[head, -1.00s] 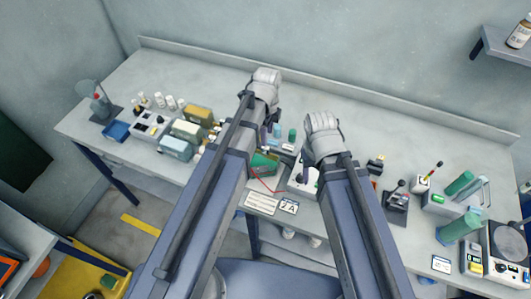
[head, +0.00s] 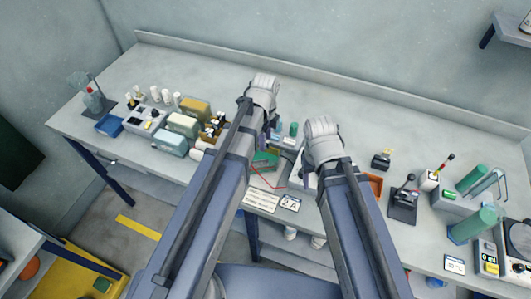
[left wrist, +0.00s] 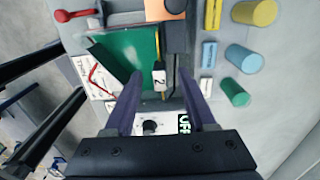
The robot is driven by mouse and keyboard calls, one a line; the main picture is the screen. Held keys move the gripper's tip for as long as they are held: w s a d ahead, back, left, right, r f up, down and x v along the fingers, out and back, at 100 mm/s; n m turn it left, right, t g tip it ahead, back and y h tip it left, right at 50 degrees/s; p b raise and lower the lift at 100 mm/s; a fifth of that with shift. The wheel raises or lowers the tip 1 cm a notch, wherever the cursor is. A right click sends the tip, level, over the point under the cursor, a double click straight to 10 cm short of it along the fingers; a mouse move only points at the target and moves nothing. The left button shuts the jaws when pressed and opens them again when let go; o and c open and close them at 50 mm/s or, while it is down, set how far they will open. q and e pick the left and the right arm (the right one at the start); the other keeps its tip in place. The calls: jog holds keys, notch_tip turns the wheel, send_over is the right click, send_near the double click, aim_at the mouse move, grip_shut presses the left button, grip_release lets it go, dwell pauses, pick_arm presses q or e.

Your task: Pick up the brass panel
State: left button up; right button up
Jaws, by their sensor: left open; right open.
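I cannot pick out a brass panel with certainty in either view. An orange-tan flat piece (left wrist: 163,9) is cut off by the top edge of the left wrist view; I cannot tell if it is the panel. My left gripper (left wrist: 160,90) is open, its two dark purple fingers apart with nothing held between them. It hangs above the green board (left wrist: 125,52) and a white box with a black knob (left wrist: 150,126). In the head view my left wrist (head: 264,88) hides most of that gripper. My right wrist (head: 322,138) is over the bench, with its fingers mostly hidden.
Bottles and boxes (head: 184,125) crowd the bench's left part. An orange tray (head: 374,184), a joystick box (head: 405,198) and green cylinders (head: 474,224) stand at the right. The wall bounds the back. Bare bench (head: 390,125) shows behind the right-hand objects.

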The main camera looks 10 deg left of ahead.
pick_arm(q)
jog(key=shift+f, duration=0.6)
jog(key=shift+r, duration=0.1)
grip_shut()
